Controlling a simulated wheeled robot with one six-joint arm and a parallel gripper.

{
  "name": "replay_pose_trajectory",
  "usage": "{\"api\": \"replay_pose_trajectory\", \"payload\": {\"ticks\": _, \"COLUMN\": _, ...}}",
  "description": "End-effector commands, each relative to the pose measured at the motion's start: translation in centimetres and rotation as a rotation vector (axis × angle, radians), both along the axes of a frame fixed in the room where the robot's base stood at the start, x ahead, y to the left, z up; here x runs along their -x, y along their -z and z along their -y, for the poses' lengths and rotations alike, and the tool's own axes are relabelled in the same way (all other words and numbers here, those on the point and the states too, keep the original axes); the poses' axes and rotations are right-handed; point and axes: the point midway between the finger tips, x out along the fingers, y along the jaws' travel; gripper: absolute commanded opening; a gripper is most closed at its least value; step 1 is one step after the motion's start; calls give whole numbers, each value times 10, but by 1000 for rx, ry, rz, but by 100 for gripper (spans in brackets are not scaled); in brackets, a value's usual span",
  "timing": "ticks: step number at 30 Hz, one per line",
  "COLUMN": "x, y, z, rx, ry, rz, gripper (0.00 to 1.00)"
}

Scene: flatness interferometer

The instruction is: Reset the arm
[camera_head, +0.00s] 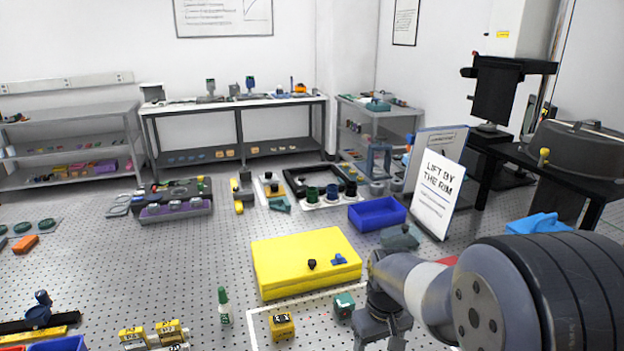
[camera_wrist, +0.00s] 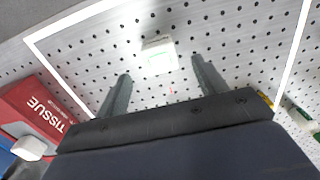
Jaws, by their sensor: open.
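My gripper (camera_head: 382,332) is at the lower right of the head view, hanging low in front of the yellow case (camera_head: 305,262). In the wrist view my gripper (camera_wrist: 160,70) has its two grey fingers spread apart, with nothing held between them. A small pale block with a green-tinged top (camera_wrist: 159,57) sits on the perforated table just beyond the fingertips. In the head view a teal block (camera_head: 344,305) stands just left of my gripper; I cannot tell if it is the same block.
A yellow block (camera_head: 281,325) and a green-capped bottle (camera_head: 223,305) stand left of the gripper. A red tissue box (camera_wrist: 38,110) lies at the wrist view's left. A blue bin (camera_head: 377,214) and a "LIFT BY THE RIM" sign (camera_head: 438,190) stand behind.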

Motion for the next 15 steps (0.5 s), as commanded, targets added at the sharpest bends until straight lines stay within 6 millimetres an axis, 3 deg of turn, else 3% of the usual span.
{"api": "replay_pose_trajectory", "payload": {"ticks": 6, "x": 1, "y": 40, "z": 0, "rx": 1, "ry": 0, "rz": -5, "gripper": 67}}
{"api": "replay_pose_trajectory", "payload": {"ticks": 15, "x": 0, "y": 64, "z": 0, "rx": 0, "ry": 0, "rz": -1, "gripper": 67}}
